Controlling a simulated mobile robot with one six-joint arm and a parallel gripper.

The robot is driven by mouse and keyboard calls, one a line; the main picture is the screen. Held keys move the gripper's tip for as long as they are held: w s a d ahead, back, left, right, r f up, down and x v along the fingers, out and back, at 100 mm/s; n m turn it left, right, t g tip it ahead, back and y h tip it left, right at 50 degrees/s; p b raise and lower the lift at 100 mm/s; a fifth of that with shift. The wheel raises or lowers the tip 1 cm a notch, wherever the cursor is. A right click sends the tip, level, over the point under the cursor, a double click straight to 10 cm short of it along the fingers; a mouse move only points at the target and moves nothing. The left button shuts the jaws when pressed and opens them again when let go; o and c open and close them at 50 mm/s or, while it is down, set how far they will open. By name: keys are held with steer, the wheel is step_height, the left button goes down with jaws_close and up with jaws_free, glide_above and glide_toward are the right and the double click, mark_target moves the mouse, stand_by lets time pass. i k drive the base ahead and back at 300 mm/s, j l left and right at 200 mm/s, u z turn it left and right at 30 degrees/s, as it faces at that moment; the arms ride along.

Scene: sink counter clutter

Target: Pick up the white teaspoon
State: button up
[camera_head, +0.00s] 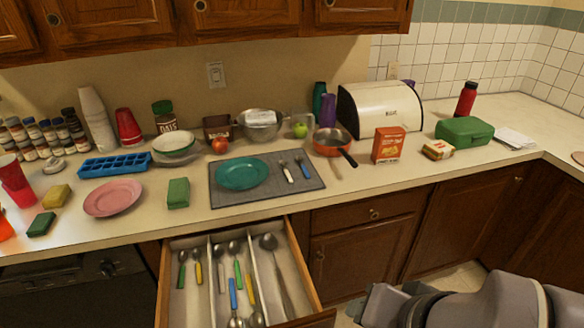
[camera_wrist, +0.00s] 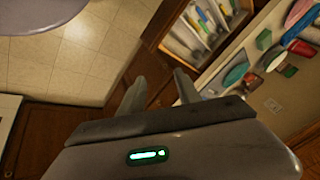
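A white-handled spoon (camera_head: 221,272) lies in the middle section of the open drawer (camera_head: 310,268), handle toward the front, among other coloured-handled spoons. Another white-handled utensil (camera_head: 287,173) lies on the grey mat beside a blue-handled one; I cannot tell whether it is a spoon or a fork. My gripper (camera_wrist: 160,88) is open and empty in the wrist view, fingers apart, away from the drawer. The drawer shows in the wrist view (camera_wrist: 178,37), its utensils too small to identify fully. In the head view my grey arm fills the lower right, right of the drawer.
The grey mat (camera_head: 218,198) bears a teal plate (camera_head: 242,173). A pan (camera_head: 332,143), an orange-red box (camera_head: 389,145) and a green case (camera_head: 464,131) stand to the right. A pink plate (camera_head: 112,198) and green sponge (camera_head: 178,193) lie left.

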mark_target(282, 163)
steer(key=i+l+u, duration=0.4)
steer(key=i, duration=0.15)
steer(key=i+l+u, duration=0.35)
steer(key=l, duration=0.25)
steer(key=i+l+u, duration=0.4)
steer(key=l, duration=0.3)
steer(key=i+l+u, duration=0.15)
steer(key=i, duration=0.2)
